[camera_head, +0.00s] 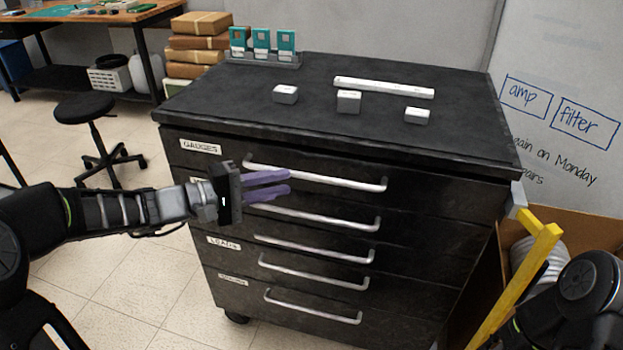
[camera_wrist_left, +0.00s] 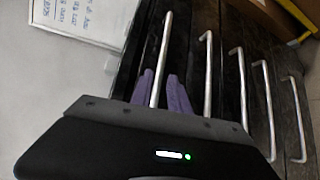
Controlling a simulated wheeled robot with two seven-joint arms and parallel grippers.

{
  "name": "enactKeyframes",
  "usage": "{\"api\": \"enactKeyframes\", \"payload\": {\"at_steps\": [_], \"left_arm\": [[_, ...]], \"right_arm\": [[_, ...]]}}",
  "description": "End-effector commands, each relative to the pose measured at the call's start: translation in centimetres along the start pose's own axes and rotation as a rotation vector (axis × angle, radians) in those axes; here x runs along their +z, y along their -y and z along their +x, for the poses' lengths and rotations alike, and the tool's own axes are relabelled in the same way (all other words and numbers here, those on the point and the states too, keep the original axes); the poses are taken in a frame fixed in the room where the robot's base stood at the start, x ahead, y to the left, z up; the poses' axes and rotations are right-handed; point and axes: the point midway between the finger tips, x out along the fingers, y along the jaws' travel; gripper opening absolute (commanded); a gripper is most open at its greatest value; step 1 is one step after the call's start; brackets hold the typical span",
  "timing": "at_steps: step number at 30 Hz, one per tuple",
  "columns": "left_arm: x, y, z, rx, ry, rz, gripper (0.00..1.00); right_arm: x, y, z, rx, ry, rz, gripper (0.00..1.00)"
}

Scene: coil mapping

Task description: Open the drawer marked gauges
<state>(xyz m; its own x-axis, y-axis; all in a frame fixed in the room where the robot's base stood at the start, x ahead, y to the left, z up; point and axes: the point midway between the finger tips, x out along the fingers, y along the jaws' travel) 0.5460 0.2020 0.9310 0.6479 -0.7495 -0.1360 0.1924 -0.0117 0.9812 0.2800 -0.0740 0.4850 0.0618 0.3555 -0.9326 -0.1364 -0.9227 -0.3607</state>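The black cabinet (camera_head: 330,132) has several drawers with long silver bar handles, and all look shut. The top drawer bears the white label GAUGES (camera_head: 200,147) at its left. Its handle (camera_head: 340,181) runs across the drawer front. My left gripper (camera_head: 290,183) has purple fingers, apart, in front of the left part of this handle. In the left wrist view, the top handle (camera_wrist_left: 163,50) shows between the two fingers (camera_wrist_left: 160,92), with gaps beside it. Contact cannot be told. My right gripper is out of view; only part of that arm shows at the lower right.
Small white blocks (camera_head: 348,101), a long white bar (camera_head: 384,87) and a rack of teal-and-white items (camera_head: 262,43) stand on the cabinet top. A cardboard box (camera_head: 575,225) with a yellow bar (camera_head: 525,265) is at the right. A black stool (camera_head: 85,107) stands on open floor at the left.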

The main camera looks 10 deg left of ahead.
Motion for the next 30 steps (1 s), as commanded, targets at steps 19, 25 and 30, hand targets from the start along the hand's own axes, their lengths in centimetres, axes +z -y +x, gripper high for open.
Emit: {"api": "enactKeyframes", "payload": {"at_steps": [19,25,30], "left_arm": [[0.1,0.1,7.5,-0.002,0.003,-0.001,0.21],[0.0,0.1,7.8,-0.002,0.001,-0.001,0.21],[0.0,0.1,7.8,-0.002,0.001,-0.001,0.17]], "right_arm": [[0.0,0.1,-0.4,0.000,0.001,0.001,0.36],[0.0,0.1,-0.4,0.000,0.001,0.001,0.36],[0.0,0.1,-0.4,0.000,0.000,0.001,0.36]]}}
